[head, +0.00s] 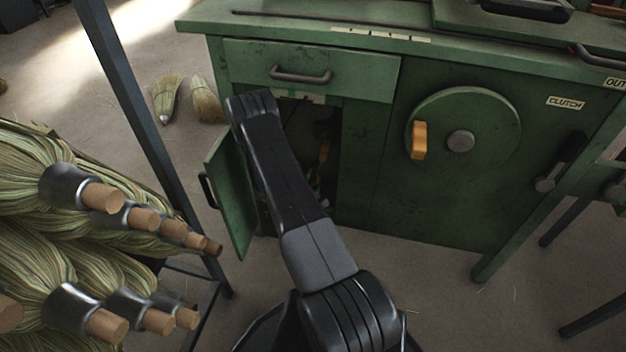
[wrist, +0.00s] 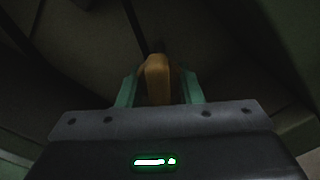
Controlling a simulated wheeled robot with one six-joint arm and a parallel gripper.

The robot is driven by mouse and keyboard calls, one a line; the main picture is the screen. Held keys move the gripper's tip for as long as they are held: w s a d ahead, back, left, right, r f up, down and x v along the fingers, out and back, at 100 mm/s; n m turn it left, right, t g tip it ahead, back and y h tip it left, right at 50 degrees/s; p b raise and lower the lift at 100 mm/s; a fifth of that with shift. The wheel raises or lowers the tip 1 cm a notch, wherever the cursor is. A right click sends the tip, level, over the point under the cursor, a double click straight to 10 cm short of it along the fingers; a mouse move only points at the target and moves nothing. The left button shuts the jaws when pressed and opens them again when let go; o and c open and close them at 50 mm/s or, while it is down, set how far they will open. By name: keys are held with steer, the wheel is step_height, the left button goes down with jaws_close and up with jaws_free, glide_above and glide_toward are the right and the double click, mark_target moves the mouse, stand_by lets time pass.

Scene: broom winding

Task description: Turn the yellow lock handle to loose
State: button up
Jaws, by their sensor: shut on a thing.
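In the wrist view the yellow lock handle (wrist: 157,80) stands between the two teal fingers of my gripper (wrist: 158,88). The fingers are shut on it, one on each side, and its rounded top shows above them. In the head view my arm reaches over to the open cupboard of the green machine, and the gripper itself cannot be made out. A small orange-yellow piece (head: 324,150) shows in the dark cupboard; I cannot tell whether it is the held handle. No loose or tight marking is readable.
The cupboard door (head: 229,195) hangs open left of my arm. A drawer (head: 310,70) is shut above the opening. To the right are a round green wheel (head: 480,110) with an orange grip and a clutch lever (head: 555,165). Brooms (head: 60,240) and a dark post (head: 140,130) stand left.

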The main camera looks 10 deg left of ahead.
steer(key=m+b, duration=0.3)
steer(key=m, duration=0.1)
steer(key=shift+f+m, duration=0.1)
steer(key=shift+m, duration=0.2)
steer(key=shift+m+b, duration=1.1)
steer(key=shift+m, duration=1.2)
steer(key=o, duration=0.6)
